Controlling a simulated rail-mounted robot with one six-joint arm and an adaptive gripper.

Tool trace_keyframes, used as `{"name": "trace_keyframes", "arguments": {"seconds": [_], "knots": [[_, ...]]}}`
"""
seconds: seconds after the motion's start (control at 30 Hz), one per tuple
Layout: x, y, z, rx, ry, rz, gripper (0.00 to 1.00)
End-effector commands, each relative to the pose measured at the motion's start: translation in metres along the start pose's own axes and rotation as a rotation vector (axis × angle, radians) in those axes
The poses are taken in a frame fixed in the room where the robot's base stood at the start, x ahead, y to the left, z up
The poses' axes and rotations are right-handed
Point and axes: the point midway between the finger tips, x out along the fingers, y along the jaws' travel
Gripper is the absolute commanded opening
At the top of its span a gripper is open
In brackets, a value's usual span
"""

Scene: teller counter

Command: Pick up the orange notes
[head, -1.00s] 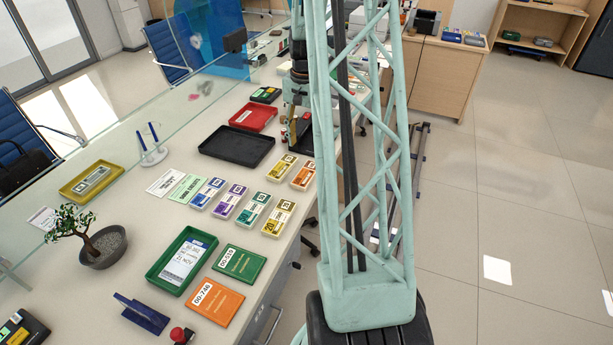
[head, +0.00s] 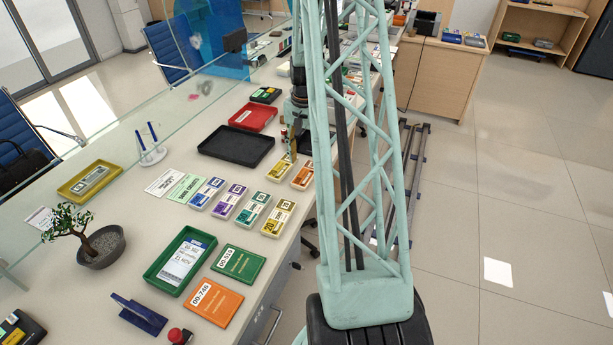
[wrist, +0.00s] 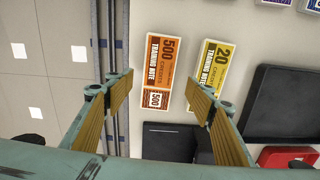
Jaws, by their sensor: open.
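The orange notes (wrist: 163,68) are a banded stack marked 500, lying flat on the counter. In the wrist view they lie between and beyond my open fingers, nearer the left one. In the head view the orange notes (head: 303,175) lie at the counter's right edge, right of a yellow stack. My gripper (wrist: 163,98) is open and empty above the counter. In the head view my gripper (head: 292,150) is partly hidden behind my arm's lattice and hangs just behind the notes. I cannot tell its exact height above them.
Yellow 20 notes (wrist: 213,68) lie close to the right of the orange ones, by my right finger. A black tray (head: 237,145) and a red tray (head: 253,117) stand behind. Blue notes (head: 206,192), purple notes (head: 229,201) and green notes (head: 254,210) lie to the left.

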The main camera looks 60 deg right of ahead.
Motion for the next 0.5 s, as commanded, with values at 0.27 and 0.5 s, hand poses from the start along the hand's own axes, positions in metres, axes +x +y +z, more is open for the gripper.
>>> {"name": "trace_keyframes", "arguments": {"seconds": [0.27,0.5], "knots": [[0.003,0.0,0.0,0.0,0.0,0.0,0.5],[0.023,0.002,-0.001,0.0,0.0,0.0,0.5]]}}
